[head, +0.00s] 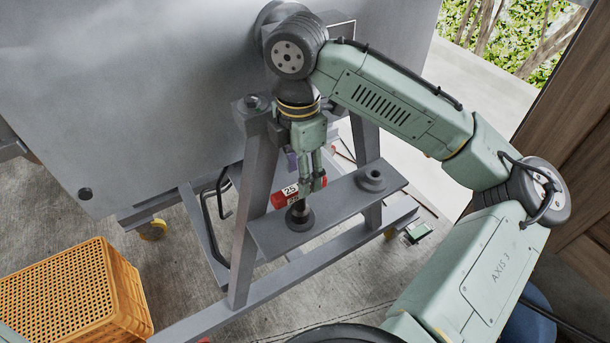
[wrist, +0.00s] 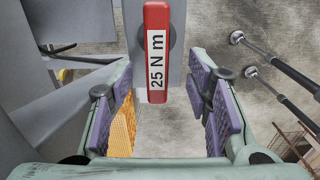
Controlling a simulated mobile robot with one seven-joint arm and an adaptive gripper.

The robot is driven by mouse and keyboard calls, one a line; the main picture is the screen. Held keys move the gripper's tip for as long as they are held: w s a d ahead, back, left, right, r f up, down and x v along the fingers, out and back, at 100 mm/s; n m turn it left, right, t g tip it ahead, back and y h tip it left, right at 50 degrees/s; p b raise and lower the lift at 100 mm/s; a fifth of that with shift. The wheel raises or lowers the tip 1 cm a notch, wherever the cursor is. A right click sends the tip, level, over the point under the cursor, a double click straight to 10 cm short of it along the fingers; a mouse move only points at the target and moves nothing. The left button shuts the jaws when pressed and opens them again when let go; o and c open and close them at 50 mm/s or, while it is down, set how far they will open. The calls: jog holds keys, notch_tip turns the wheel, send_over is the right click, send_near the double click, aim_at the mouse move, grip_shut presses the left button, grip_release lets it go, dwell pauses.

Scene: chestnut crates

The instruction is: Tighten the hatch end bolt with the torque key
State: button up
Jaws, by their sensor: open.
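The torque key (head: 283,198) has a red T-handle with a white label and a dark shaft. It stands upright with its lower end at a dark round collar on the grey ledge. In the wrist view its red handle (wrist: 150,15) reads "25 N m". My gripper (head: 311,182) points down over the handle, jaws open. In the wrist view the purple-padded fingers are on either side of the handle, with a gap each side. A bolt-like head (head: 252,103) tops the frame post. I cannot tell which fastener is the hatch end bolt.
A second round collar (head: 371,179) is on the ledge (head: 340,198), right of the key. A large grey panel (head: 150,90) rises behind the frame. An orange crate (head: 128,290) is on the floor at lower left. A wooden door (head: 570,130) is at right.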

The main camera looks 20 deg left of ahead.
aim_at(300, 202)
jog(key=shift+w+a, duration=0.1)
jog(key=shift+w, duration=0.05)
jog(key=shift+f+p, duration=0.8)
jog(key=shift+f, duration=2.85)
jog(key=shift+c, duration=0.5)
grip_shut()
